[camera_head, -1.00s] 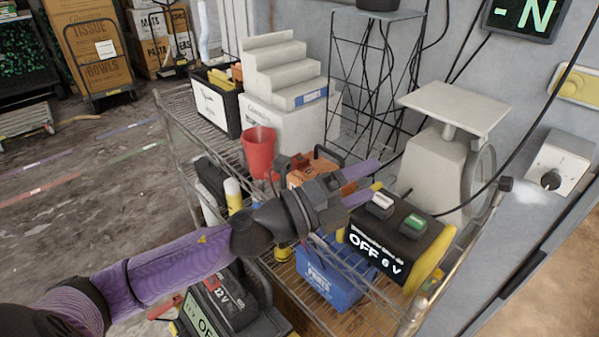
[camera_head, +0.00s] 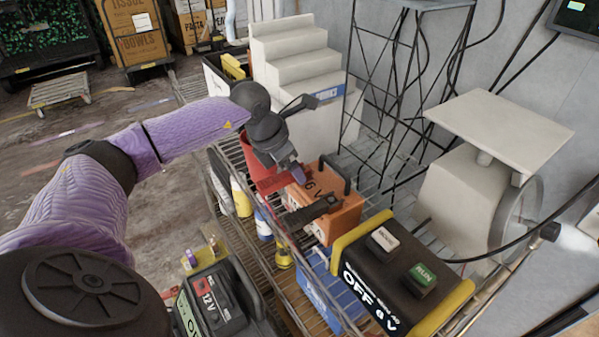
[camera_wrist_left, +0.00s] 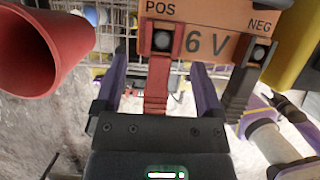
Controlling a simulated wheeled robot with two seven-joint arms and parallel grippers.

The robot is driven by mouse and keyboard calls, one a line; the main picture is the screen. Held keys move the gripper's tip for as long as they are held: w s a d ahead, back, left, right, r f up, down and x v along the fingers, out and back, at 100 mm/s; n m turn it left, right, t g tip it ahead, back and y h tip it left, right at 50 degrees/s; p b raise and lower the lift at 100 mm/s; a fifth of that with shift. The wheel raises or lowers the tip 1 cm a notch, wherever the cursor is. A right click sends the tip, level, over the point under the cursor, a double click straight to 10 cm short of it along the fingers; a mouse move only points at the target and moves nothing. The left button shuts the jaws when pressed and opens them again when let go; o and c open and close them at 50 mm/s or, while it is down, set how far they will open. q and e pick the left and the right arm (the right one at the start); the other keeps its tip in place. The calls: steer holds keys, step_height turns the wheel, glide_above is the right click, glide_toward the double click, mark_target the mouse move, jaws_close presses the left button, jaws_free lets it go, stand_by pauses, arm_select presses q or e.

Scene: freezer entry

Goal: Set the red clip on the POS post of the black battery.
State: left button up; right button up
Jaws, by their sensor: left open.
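An orange 6 V battery (camera_head: 340,215) stands on the wire shelf. In the left wrist view, the red clip (camera_wrist_left: 160,70) is on its POS post, and a black clip (camera_wrist_left: 240,90) is on its NEG post. The black clip also shows in the head view (camera_head: 312,212). My left gripper (camera_wrist_left: 162,72) is open, its purple fingers on either side of the red clip, with gaps visible.
A red bucket (camera_wrist_left: 42,45) is close beside my left gripper. A black 6 V unit (camera_head: 375,275) with yellow ends stands right of the orange battery. A blue box (camera_head: 333,292) is below. A scale (camera_head: 470,190) and white steps (camera_head: 295,65) stand behind.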

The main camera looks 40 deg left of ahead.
arm_select(q)
steer(key=shift+w+f, duration=0.2)
steer(key=shift+f, duration=0.5)
jaws_close()
arm_select(e)
steer(key=shift+w, duration=0.4)
arm_select(q)
steer(key=shift+r, duration=0.1)
step_height(320, 180, up, 14)
steer(key=p, duration=0.5)
arm_select(e)
steer(key=r, duration=0.5)
steer(key=shift+w+r, duration=0.2)
arm_select(q)
steer(key=shift+d, duration=0.1)
